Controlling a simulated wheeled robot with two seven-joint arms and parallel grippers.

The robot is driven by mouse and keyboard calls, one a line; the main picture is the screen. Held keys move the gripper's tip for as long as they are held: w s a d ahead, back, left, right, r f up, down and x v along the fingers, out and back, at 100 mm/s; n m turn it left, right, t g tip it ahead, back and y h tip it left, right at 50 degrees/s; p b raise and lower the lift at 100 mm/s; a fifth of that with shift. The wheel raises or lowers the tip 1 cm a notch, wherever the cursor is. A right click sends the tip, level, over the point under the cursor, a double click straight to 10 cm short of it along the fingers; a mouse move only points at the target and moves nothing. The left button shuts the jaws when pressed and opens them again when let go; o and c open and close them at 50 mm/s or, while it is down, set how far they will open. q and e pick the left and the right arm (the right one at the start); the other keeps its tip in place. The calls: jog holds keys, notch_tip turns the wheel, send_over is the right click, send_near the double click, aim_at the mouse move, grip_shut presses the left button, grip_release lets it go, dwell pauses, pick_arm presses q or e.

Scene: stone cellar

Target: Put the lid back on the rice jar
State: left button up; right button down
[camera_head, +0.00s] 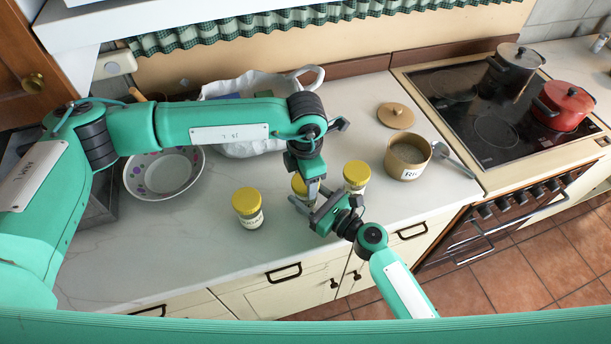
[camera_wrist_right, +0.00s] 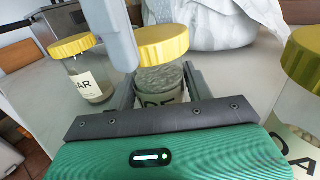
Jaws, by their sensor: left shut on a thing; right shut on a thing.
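A middle glass jar with a yellow lid (camera_head: 299,184) stands between my grippers; its label is mostly covered. In the right wrist view the jar body (camera_wrist_right: 158,78) shows pale contents, with its yellow lid (camera_wrist_right: 163,42) at its mouth; I cannot tell if it is seated. My right gripper (camera_head: 311,207) is shut around the jar's body. My left gripper (camera_head: 314,193) points down at the lid, shut; its hold is partly hidden.
A jar labelled as sugar (camera_head: 248,210) stands left, another yellow-lidded jar (camera_head: 356,176) close on the right. A patterned bowl (camera_head: 164,172) and white bag (camera_head: 250,149) are behind. The hob with pots (camera_head: 495,130) is at right. The front left counter is clear.

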pick_arm(q)
jog(key=m, duration=0.7)
jog(key=o, duration=1.1)
jog(key=shift+r, duration=2.25)
jog(key=shift+c, duration=0.4)
jog(key=n, duration=0.1)
jog(key=r+n, duration=0.1)
jog(key=n, duration=0.2)
jog(key=shift+s+d+r+n, duration=0.1)
jog(key=shift+d+r+n, duration=0.1)
jog(key=shift+r+n, duration=0.15)
jog(key=n, duration=0.2)
jog(key=r+n, duration=0.1)
jog(key=n, duration=0.3)
jog(key=shift+a+r, duration=0.2)
jog(key=shift+r, duration=0.2)
